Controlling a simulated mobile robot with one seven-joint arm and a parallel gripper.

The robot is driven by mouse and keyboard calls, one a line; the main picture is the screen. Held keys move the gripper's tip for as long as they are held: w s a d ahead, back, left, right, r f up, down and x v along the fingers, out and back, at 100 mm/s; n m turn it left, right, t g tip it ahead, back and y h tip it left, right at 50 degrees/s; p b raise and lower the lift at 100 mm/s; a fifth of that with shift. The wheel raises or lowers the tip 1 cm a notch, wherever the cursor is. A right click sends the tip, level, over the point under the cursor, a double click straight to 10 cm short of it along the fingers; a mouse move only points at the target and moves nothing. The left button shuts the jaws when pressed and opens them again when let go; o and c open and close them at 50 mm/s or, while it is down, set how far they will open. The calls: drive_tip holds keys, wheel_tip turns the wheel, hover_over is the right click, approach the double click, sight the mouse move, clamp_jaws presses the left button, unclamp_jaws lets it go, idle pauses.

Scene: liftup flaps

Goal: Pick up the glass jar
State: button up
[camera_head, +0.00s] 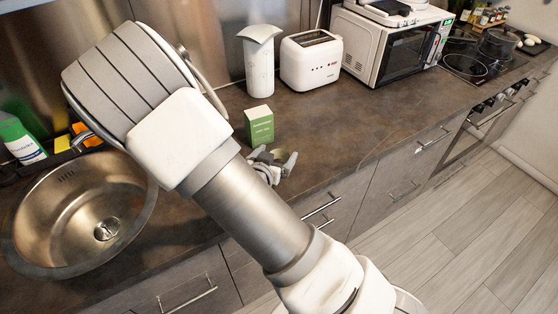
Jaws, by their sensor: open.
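My gripper (276,157) is low over the countertop, near its front edge and just in front of a green and white box. It is partly behind my own arm, and its jaws are open. I cannot make out a glass jar for certain. Any jar close to the gripper is hidden or too small to tell apart from the grey fingers.
The green box (260,125) stands upright behind the gripper. A white toaster (311,60), a white canister (259,62) and a microwave (390,47) stand at the back. A round sink (45,225) is at left. The countertop (350,125) right of the gripper is clear.

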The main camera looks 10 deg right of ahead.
sight(282, 147)
drive_tip(key=shift+x, duration=2.7)
drive_tip(key=shift+s, duration=0.1)
drive_tip(key=c, duration=1.5)
drive_tip(key=shift+r, duration=0.15)
clamp_jaws()
wheel_tip(282, 147, up, 4)
drive_tip(key=shift+r, duration=0.1)
drive_tip(key=s+d+r+p, duration=0.3)
drive_tip(key=s+r+p, duration=0.1)
drive_tip(key=s, duration=0.2)
drive_tip(key=shift+s+r, duration=0.25)
drive_tip(key=shift+r, duration=0.15)
